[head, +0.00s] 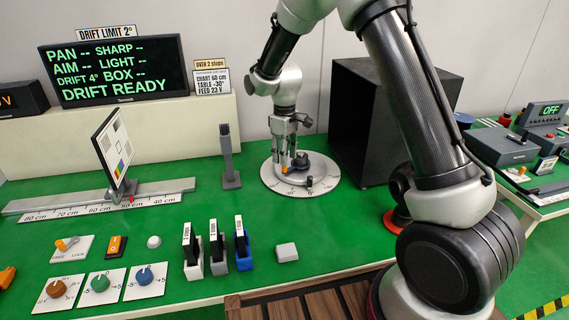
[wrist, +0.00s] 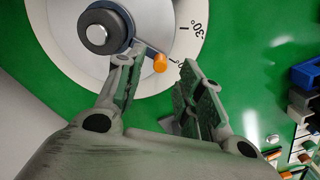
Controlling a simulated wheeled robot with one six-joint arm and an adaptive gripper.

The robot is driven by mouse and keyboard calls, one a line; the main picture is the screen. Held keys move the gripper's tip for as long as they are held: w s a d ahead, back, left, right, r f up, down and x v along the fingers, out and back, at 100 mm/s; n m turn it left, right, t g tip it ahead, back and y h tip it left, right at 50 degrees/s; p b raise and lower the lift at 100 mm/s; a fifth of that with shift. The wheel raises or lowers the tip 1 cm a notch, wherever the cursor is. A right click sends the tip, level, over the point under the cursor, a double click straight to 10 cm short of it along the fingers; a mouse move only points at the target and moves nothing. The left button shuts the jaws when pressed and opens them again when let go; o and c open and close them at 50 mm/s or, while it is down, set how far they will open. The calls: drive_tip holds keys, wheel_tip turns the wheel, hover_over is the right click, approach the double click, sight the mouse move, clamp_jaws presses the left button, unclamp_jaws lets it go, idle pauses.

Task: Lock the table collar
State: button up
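The round white table (head: 272,183) with a degree scale stands on the green bench; it also shows in the wrist view (wrist: 60,40). At its centre is a dark, blue-rimmed collar (head: 300,160) with a grey round top (wrist: 100,32). My gripper (head: 284,158) is low over the table, beside the collar. In the wrist view my gripper (wrist: 160,72) is open, with the orange tip showing between its fingers. I cannot tell whether either finger touches the lever.
A black open box (head: 352,125) stands close right of the table, and a grey post (head: 229,160) to its left. A FREE/LOCK switch plate (head: 71,249) with an orange lever is at the front left.

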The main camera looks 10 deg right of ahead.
wheel_tip(320, 180, up, 8)
drive_tip(key=shift+f, duration=0.15)
idle(0.3)
drive_tip(key=s+d+r+m+t, duration=0.1)
drive_tip(key=s+d+r+m, duration=0.2)
drive_tip(key=s, duration=0.8)
drive_tip(key=s+d+r+m+t, duration=0.2)
drive_tip(key=s+d+r+m, duration=0.1)
drive_tip(key=s+d+r, duration=0.4)
drive_tip(key=s+d+r+m+t, duration=0.1)
drive_tip(key=s+d+r+m, duration=0.2)
drive_tip(key=s, duration=1.2)
drive_tip(key=d+r, duration=0.2)
drive_tip(key=d, duration=0.3)
drive_tip(key=shift+s+d, duration=0.25)
drive_tip(key=shift+d, duration=0.1)
